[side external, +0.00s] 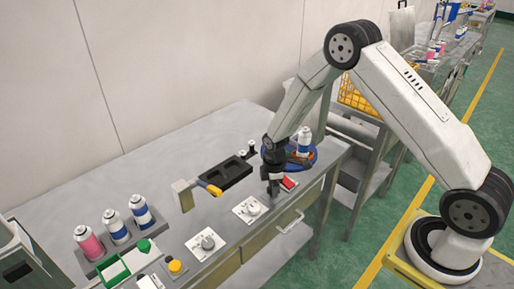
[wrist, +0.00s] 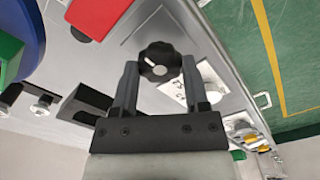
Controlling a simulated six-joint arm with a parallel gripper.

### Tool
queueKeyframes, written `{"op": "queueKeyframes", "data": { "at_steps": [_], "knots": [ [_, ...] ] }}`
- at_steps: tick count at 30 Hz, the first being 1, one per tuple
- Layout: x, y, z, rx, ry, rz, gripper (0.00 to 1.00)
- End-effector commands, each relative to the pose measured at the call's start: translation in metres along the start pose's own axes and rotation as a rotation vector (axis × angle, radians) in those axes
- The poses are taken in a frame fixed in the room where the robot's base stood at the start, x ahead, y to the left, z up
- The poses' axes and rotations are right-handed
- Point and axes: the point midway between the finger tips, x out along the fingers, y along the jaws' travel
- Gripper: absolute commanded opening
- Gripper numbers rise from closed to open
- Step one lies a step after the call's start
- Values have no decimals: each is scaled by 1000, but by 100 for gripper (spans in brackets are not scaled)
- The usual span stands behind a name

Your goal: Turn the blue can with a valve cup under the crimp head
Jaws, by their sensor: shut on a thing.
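A white-and-blue can (side external: 304,141) stands upright on a round blue turntable (side external: 291,163) at the far right end of the bench. Whether it has a valve cup is too small to tell. My gripper (side external: 273,190) points down in front of the turntable. In the wrist view, my gripper (wrist: 159,78) is shut on a black fluted knob (wrist: 160,62) with a white pointer mark, one finger on each side. The turntable's blue edge (wrist: 28,32) shows at the upper left there. I cannot clearly make out the crimp head; my arm covers part of that area.
A red block (side external: 289,183) lies right beside my gripper. White plates with dials (side external: 250,209) line the bench's front. A black tray (side external: 224,174) lies to the left. A rack with pink and blue cans (side external: 117,227) stands farther left.

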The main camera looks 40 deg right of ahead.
Motion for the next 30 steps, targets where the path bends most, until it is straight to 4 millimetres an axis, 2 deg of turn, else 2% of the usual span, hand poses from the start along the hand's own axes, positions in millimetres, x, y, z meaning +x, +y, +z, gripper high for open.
{"op": "queueKeyframes", "data": {
  "at_steps": [11,30],
  "knots": [
    [0,0,0,183,-1,0,0],
    [-1,0,0,771,-2,0,0]
  ]
}}
